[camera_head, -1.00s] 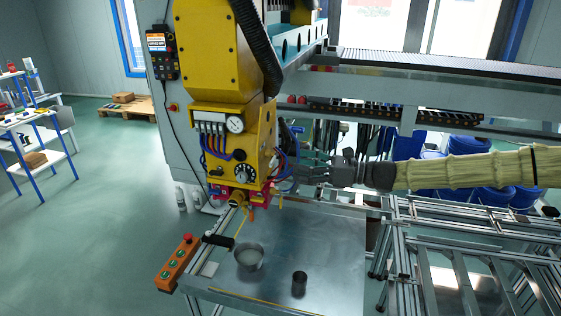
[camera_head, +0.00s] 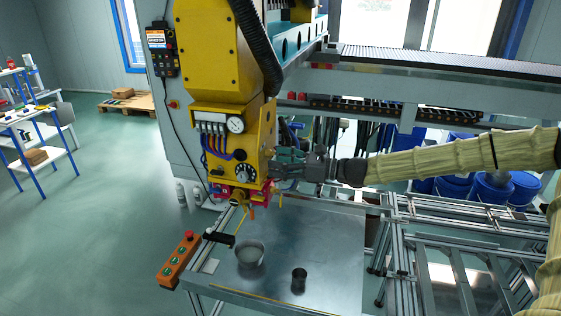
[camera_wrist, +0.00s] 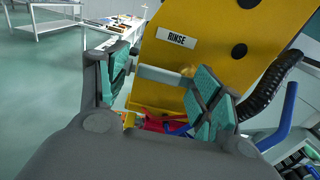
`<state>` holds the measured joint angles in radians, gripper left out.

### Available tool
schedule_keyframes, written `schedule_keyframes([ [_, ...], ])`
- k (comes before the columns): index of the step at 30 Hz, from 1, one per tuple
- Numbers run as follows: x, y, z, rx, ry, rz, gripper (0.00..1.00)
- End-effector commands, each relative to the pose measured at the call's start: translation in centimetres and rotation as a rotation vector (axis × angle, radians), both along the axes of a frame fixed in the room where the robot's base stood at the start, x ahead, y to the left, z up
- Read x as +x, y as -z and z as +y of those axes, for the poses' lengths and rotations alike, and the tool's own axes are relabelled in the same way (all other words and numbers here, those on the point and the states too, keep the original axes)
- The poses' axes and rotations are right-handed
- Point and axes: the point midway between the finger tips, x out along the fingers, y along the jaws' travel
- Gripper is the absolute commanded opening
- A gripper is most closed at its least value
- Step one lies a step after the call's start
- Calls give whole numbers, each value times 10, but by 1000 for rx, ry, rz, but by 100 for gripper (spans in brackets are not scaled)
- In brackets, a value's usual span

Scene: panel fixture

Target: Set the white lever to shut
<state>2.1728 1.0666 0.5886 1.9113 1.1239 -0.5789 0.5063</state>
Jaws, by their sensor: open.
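The white lever (camera_wrist: 165,76) shows in the wrist view as a pale bar on the yellow panel (camera_wrist: 190,50), below a white label reading RINSE (camera_wrist: 176,38). The bar runs across the gap between my fingers, slightly tilted down to the right. My gripper (camera_wrist: 162,90) is open, its teal-padded fingers standing at either end of the bar. Whether a pad touches the lever I cannot tell. In the head view my gripper (camera_head: 286,164) is at the right side of the yellow machine (camera_head: 222,60), and I cannot make out the lever there.
Red and blue parts (camera_wrist: 165,122) lie below the lever. A black corrugated hose (camera_wrist: 268,85) runs on the right. In the head view, a metal table (camera_head: 325,240) below carries a bowl (camera_head: 250,253) and a dark cup (camera_head: 299,280). An orange button box (camera_head: 178,262) is at its left.

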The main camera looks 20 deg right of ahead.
Motion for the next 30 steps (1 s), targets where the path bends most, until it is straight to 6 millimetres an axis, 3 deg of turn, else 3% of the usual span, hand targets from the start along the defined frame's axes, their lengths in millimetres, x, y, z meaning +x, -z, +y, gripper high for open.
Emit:
schedule_keyframes([
  [5,0,0,0,0,0,0,66],
  [13,0,0,-1,0,1,0,21],
  [30,0,11,-1,-62,2,-93,21],
])
